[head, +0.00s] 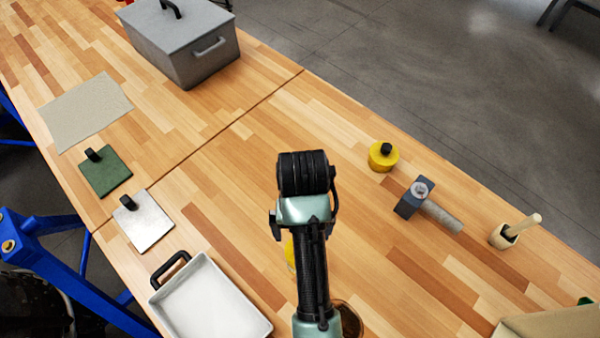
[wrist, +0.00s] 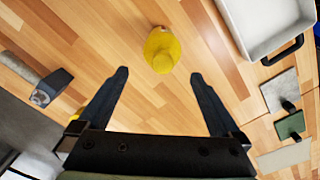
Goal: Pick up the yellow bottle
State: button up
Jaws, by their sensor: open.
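The yellow bottle (wrist: 162,52) stands on the wooden bench in the wrist view, seen from above, just beyond and between my fingertips. In the head view only a sliver of the yellow bottle (head: 290,253) shows, the rest hidden behind my arm. My gripper (wrist: 159,73) is open and empty, its two black fingers spread wide and apart from the bottle.
A white tray (head: 262,325) is front left. A grey lidded box (head: 180,45) stands at the back.

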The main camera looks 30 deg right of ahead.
notch_tip(320, 180, down, 7)
jog(key=shift+r+b, duration=0.2)
jog(key=shift+b, duration=0.2)
jog(key=shift+a+f+p, duration=0.1)
jog(key=shift+f+p, duration=0.4)
jog(key=shift+f, duration=0.3)
jog(key=shift+a+f+p, duration=0.1)
jog(key=shift+f+p, duration=0.4)
jog(key=shift+f, duration=1.55)
grip_shut()
